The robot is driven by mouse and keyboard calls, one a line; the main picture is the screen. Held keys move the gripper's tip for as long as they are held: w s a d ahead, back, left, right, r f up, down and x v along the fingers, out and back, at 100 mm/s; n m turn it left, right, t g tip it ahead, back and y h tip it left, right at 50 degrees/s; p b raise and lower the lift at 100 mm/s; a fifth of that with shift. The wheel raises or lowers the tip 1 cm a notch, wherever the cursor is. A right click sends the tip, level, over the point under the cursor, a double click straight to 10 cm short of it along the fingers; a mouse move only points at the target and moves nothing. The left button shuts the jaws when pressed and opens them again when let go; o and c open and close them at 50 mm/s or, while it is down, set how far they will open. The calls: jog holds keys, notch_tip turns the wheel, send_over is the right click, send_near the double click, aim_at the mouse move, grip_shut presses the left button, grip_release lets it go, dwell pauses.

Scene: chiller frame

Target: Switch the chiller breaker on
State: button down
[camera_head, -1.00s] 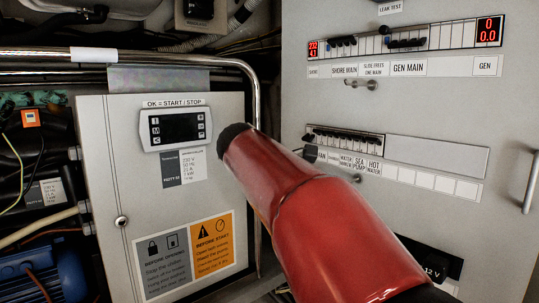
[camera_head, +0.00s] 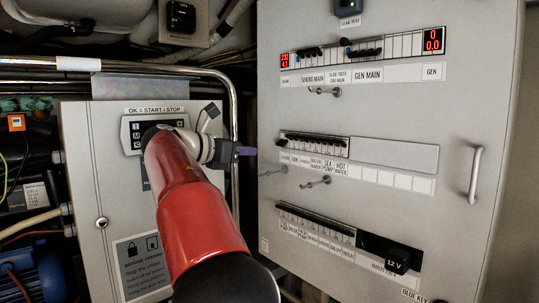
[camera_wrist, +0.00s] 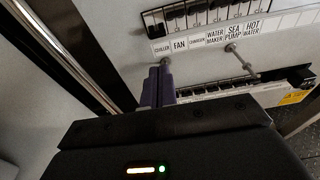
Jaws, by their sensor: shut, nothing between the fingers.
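The chiller breaker (camera_wrist: 150,24) is at the left end of the middle row of black breakers on the grey panel, above the label reading CHILLER (camera_wrist: 162,48) in the wrist view. In the head view the same breaker row (camera_head: 314,144) is small, and I cannot tell the chiller lever's position. My gripper (camera_wrist: 160,70) is shut and empty, its purple fingers just below the chiller label in the wrist view. In the head view my gripper (camera_head: 250,151) is left of the row's left end, pointing right at the panel. I cannot tell whether it touches the panel.
A small knob (camera_wrist: 231,47) sticks out below the labels. An upper breaker row (camera_head: 345,50) and a lower one (camera_head: 315,224) share the panel. A metal pipe (camera_head: 234,120) runs beside the grey chiller box (camera_head: 88,150) on the left.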

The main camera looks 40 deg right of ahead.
aim_at(285, 151)
jog(key=shift+r, duration=0.15)
jog(key=d, duration=0.3)
jog(key=d+f, duration=0.1)
jog(key=d, duration=0.2)
jog(key=w+d, duration=0.1)
jog(key=d, duration=0.3)
jog(key=shift+f, duration=0.25)
jog(key=shift+s+a, duration=0.1)
jog(key=shift+s, duration=0.05)
